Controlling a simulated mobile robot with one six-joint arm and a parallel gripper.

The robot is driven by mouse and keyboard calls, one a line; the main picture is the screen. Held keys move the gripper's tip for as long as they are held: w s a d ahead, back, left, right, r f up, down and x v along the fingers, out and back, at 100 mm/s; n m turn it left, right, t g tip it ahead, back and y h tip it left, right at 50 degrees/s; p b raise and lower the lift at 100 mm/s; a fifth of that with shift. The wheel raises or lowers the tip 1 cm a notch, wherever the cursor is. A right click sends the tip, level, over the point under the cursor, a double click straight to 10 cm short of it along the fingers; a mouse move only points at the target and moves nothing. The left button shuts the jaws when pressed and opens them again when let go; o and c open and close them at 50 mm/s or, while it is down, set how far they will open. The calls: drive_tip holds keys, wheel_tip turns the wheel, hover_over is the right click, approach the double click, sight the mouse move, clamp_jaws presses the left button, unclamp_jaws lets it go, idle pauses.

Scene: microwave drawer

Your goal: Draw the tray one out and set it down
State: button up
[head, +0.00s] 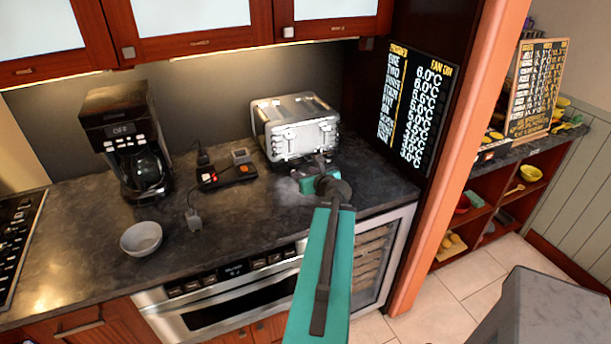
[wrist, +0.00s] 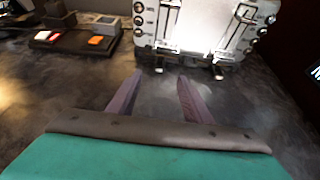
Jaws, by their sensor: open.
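My gripper (head: 318,172) is open and empty above the dark counter (head: 90,240), just in front of the silver toaster (head: 300,128). In the wrist view, the two purple fingers of my gripper (wrist: 160,80) point at the toaster's lower front (wrist: 190,28), and nothing is between them. Two small dark knobs or feet show at the toaster's lower edge there. I cannot pick out a tray for certain. A glass-fronted cabinet (head: 372,262) with several slatted racks is under the counter at the right, partly hidden by my arm.
A steel drawer front (head: 225,302) is below the counter. A temperature board (head: 415,108) is at the right. The front-left counter has free room.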

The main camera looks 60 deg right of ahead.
sight(289, 164)
drive_tip(key=shift+b+x, duration=1.1)
drive_tip(key=shift+x, duration=0.1)
drive_tip(key=shift+w+d+p, duration=0.15)
drive_tip(key=shift+d+p, duration=0.1)
drive_tip(key=shift+p, duration=0.1)
drive_tip(key=shift+p+x, duration=1.25)
drive_tip(key=shift+x, duration=3.85)
drive_tip(key=shift+a+f, duration=0.15)
clamp_jaws()
